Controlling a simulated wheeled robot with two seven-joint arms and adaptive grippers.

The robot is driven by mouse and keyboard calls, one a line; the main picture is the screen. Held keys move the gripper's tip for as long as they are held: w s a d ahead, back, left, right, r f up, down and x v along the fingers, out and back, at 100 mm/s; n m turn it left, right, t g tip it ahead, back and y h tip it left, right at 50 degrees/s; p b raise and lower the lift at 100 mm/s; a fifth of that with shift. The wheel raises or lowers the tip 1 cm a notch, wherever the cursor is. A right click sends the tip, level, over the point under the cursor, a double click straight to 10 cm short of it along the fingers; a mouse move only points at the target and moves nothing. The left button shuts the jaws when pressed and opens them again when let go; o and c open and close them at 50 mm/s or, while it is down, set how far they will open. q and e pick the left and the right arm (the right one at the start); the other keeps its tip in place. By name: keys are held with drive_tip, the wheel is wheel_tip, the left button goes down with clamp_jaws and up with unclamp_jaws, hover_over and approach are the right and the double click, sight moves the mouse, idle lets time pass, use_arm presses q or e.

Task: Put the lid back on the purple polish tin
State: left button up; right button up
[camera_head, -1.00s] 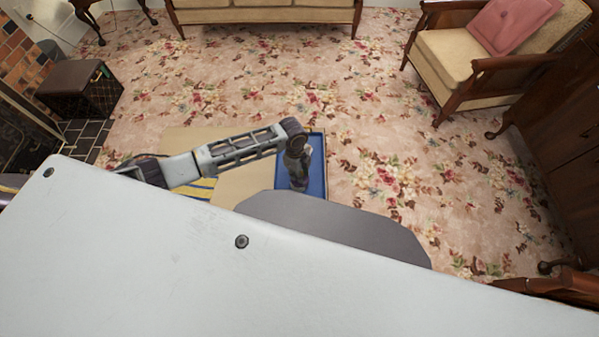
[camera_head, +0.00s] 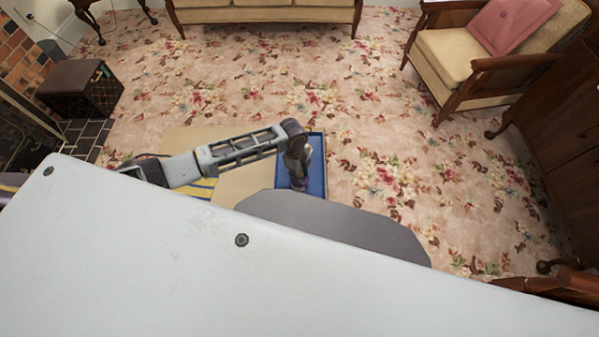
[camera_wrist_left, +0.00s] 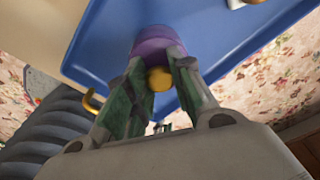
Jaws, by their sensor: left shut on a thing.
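My left gripper (camera_head: 298,178) points down over the blue tray (camera_head: 317,160). In the left wrist view, its fingers (camera_wrist_left: 158,62) are closed around a small yellow knob (camera_wrist_left: 160,78). A purple round piece (camera_wrist_left: 152,40) shows just beyond the knob, at the fingertips, and looks like the lid. The fingers hide part of it. I cannot tell whether the tin is under it, as no separate tin shows. The tray also fills much of the left wrist view (camera_wrist_left: 100,40). My right gripper is not in view.
A tan mat (camera_head: 245,182) with a blue and yellow striped piece (camera_head: 203,188) lies left of the tray. A small white item is on the tray's far part in the left wrist view (camera_wrist_left: 238,3). Open flowered carpet (camera_head: 375,170) lies right of the tray.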

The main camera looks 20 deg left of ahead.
use_arm(q)
drive_tip(key=shift+p, duration=0.4)
idle(0.8)
drive_tip(key=o, duration=1)
drive_tip(key=shift+c, duration=0.2)
drive_tip(key=shift+o, duration=0.3)
drive_tip(key=o, duration=0.4)
drive_tip(key=shift+r+p, duration=3.5)
drive_tip(key=shift+p, duration=0.3)
drive_tip(key=shift+c, duration=0.3)
